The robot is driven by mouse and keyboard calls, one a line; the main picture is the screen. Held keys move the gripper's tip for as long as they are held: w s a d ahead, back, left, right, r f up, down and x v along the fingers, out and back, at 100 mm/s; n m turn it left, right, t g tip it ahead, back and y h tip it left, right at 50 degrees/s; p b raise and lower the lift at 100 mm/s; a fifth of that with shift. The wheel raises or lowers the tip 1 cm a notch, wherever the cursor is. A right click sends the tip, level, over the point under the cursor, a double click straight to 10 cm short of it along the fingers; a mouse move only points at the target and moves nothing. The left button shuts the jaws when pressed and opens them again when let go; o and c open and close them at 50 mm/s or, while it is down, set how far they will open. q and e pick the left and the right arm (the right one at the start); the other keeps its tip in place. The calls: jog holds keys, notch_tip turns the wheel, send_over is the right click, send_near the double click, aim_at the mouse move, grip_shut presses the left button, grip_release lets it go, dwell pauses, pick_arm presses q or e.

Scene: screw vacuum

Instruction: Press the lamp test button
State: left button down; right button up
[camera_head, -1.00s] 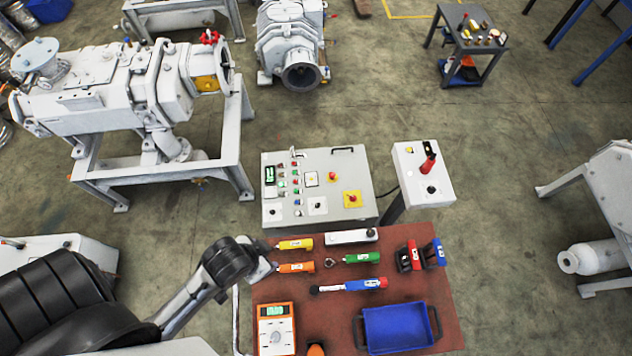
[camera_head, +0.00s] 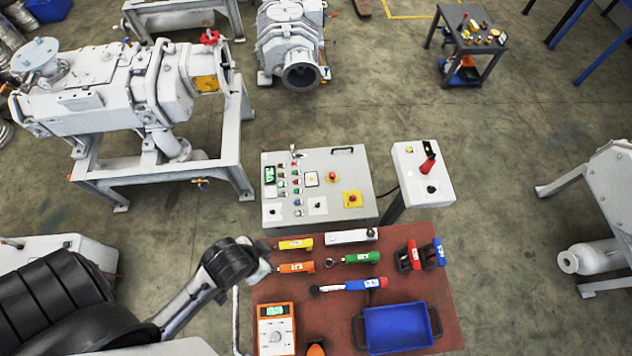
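The grey control panel (camera_head: 335,203) stands behind the red-brown table. Its face has a small green-lit display (camera_head: 270,174), columns of small coloured buttons and lamps (camera_head: 296,180), a red knob (camera_head: 332,176) and a red button on a yellow plate (camera_head: 352,199). The labels are too small to read, so I cannot tell which one is the lamp test button. My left arm comes in from the left, and my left gripper (camera_head: 264,268) is at the table's left edge, in front of the panel and apart from it. Its fingers are too unclear to tell open from shut. My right gripper is not in view.
A white pedestal box (camera_head: 410,190) with a red handle stands right of the panel. A pump (camera_head: 110,85) on a frame stands behind left.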

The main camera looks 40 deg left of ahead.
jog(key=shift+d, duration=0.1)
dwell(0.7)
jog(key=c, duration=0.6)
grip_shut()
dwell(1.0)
